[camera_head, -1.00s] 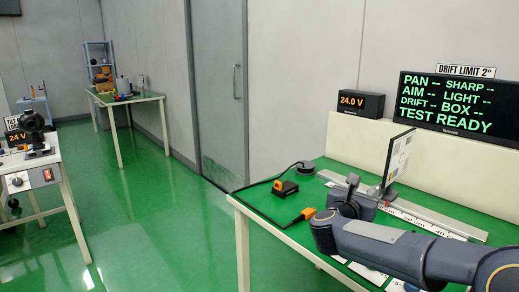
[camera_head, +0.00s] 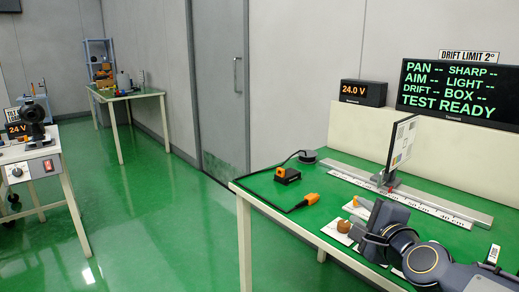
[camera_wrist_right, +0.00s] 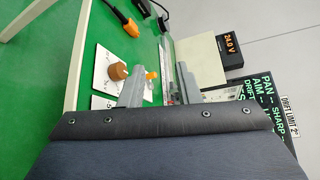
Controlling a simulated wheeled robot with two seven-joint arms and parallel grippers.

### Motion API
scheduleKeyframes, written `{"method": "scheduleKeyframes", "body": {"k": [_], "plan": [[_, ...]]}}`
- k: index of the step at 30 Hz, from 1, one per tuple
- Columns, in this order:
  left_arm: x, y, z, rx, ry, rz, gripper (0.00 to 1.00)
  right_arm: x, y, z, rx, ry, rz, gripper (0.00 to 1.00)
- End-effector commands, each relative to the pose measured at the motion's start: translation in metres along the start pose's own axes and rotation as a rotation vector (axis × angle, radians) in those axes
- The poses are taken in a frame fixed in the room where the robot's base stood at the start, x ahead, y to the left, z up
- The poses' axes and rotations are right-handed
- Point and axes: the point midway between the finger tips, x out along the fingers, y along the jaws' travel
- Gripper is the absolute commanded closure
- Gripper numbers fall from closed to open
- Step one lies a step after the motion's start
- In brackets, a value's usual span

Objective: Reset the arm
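My right arm reaches in from the lower right in the head view. Its gripper (camera_head: 358,228) is over the front part of the green-topped bench (camera_head: 262,187), near white cards that carry a brown round knob (camera_head: 344,226) and a small orange piece (camera_head: 356,201). In the right wrist view the two grey fingers (camera_wrist_right: 158,88) stand apart with nothing held between them. The knob (camera_wrist_right: 118,71) and the orange piece (camera_wrist_right: 152,75) lie beyond the fingertips there. My left gripper is not in view.
An upright chart panel (camera_head: 401,143) stands on a scaled rail (camera_head: 436,203) behind the gripper. A display (camera_head: 461,95) reads TEST READY; a smaller one (camera_head: 363,93) reads 24.0 V. An orange connector (camera_head: 311,199) lies on the bench's left part. Open green floor (camera_head: 150,205) lies left.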

Motion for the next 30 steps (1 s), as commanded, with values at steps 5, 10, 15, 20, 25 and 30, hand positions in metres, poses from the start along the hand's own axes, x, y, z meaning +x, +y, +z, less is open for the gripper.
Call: {"method": "scheduleKeyframes", "body": {"k": [5, 10, 15, 20, 25, 30], "plan": [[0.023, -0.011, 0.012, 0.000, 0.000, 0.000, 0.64, -0.085, 0.108, -0.006, -0.589, -0.196, 0.283, 0.70], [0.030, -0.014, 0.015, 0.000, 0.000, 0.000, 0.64, -0.138, 0.174, -0.015, -0.906, -0.345, 0.450, 0.70], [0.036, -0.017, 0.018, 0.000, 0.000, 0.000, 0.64, -0.176, 0.221, -0.024, -1.097, -0.463, 0.563, 0.70], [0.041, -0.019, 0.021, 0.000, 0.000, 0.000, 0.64, -0.207, 0.256, -0.032, -1.233, -0.564, 0.647, 0.70], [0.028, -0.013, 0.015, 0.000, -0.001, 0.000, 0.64, -0.231, 0.261, -0.033, -1.319, -0.641, 0.705, 0.70], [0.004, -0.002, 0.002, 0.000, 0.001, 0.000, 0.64, -0.235, 0.232, -0.024, -1.316, -0.639, 0.703, 0.70]]}}
